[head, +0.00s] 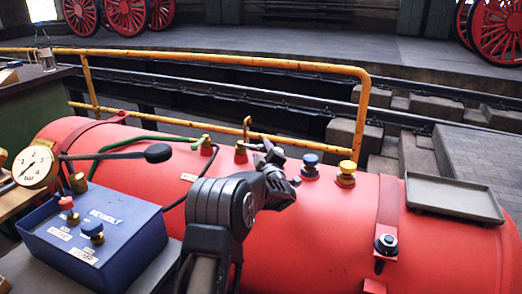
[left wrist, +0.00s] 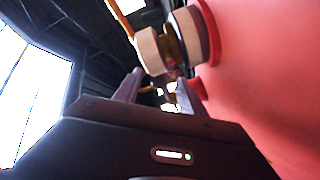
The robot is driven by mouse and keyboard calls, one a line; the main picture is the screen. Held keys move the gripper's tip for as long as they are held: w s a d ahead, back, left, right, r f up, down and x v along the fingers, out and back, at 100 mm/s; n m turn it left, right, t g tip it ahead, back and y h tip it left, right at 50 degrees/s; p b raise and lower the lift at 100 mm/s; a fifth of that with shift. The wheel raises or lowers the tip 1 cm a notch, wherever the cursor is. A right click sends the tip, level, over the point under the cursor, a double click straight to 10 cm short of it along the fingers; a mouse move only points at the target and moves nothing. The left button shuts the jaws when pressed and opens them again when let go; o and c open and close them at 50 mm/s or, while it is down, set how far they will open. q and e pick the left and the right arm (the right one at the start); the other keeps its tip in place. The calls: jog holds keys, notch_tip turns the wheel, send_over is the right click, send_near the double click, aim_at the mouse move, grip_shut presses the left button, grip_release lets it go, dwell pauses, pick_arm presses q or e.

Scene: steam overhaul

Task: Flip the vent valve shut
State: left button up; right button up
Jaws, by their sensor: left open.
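A red tank (head: 330,215) lies across the head view with fittings along its top. A thin orange lever (head: 247,129) stands upright at a red-based fitting (head: 241,153); it looks like the vent valve, but I cannot read a label. My left gripper (head: 270,155) is just right of this fitting, above the tank, open with nothing seen held. The arm hides part of the tank. In the left wrist view the open fingers (left wrist: 158,92) point toward a round pale-rimmed fitting (left wrist: 150,50) beside the red surface; I cannot tell which fitting it is. My right gripper is not in view.
A blue knob (head: 310,160) and a yellow knob (head: 346,167) stand right of the gripper. A grey tray (head: 455,198) sits on the tank's right. A blue control box (head: 90,245), a gauge (head: 34,167) and a black-ended lever (head: 157,153) are left. A yellow railing (head: 215,59) runs behind.

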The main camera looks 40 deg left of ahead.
pick_arm(q)
jog(key=shift+x, duration=1.1)
grip_shut()
dwell(0.7)
